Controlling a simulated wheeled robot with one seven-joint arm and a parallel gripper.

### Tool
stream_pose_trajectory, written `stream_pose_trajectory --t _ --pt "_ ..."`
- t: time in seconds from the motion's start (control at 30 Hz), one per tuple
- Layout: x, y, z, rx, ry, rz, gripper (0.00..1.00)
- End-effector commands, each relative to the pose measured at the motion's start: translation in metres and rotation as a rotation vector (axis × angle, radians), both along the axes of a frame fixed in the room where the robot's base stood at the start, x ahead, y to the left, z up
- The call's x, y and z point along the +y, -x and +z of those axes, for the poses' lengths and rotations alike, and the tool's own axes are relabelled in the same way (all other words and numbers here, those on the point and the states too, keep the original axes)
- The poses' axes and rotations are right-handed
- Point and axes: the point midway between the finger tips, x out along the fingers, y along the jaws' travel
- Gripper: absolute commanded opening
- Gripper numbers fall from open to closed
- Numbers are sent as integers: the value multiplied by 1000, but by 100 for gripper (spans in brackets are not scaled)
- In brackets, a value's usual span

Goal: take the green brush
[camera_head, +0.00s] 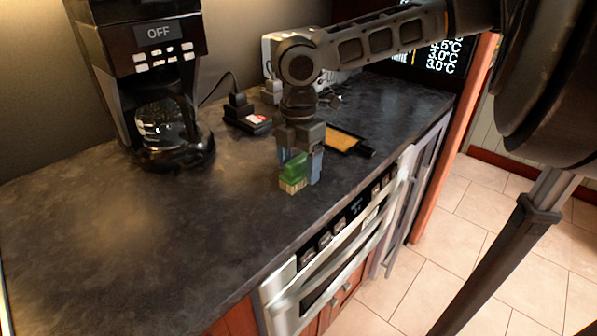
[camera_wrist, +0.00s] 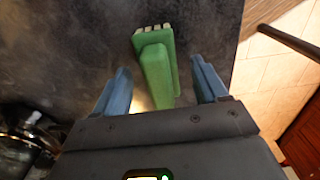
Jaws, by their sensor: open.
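The green brush (camera_head: 294,172) sits on the dark countertop (camera_head: 130,215), near the front edge above the oven. Its pale bristles show at its lower end. In the wrist view the green brush (camera_wrist: 157,68) lies between and ahead of the two blue fingers, its bristles at the far end. My gripper (camera_head: 300,170) is open and points down at the brush, with a finger on either side. In the wrist view my gripper (camera_wrist: 160,85) shows gaps between both fingers and the brush. Part of the brush is hidden by a finger in the head view.
A coffee maker (camera_head: 150,75) with a glass carafe stands at the back left. A small black device (camera_head: 246,118) and a flat yellowish object (camera_head: 343,140) lie behind my gripper. The oven front with its handle (camera_head: 335,262) is below the counter edge. The left counter is clear.

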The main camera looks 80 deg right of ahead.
Motion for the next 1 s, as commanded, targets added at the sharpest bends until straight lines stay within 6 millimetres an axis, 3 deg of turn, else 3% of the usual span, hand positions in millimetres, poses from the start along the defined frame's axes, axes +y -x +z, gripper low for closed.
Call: stream_pose_trajectory --t 0.1,0.37,1.0 --pt "0 0 -10 1 -1 0 72" --pt "0 0 -12 -1 1 0 72" --pt "0 0 -12 -1 1 0 11"
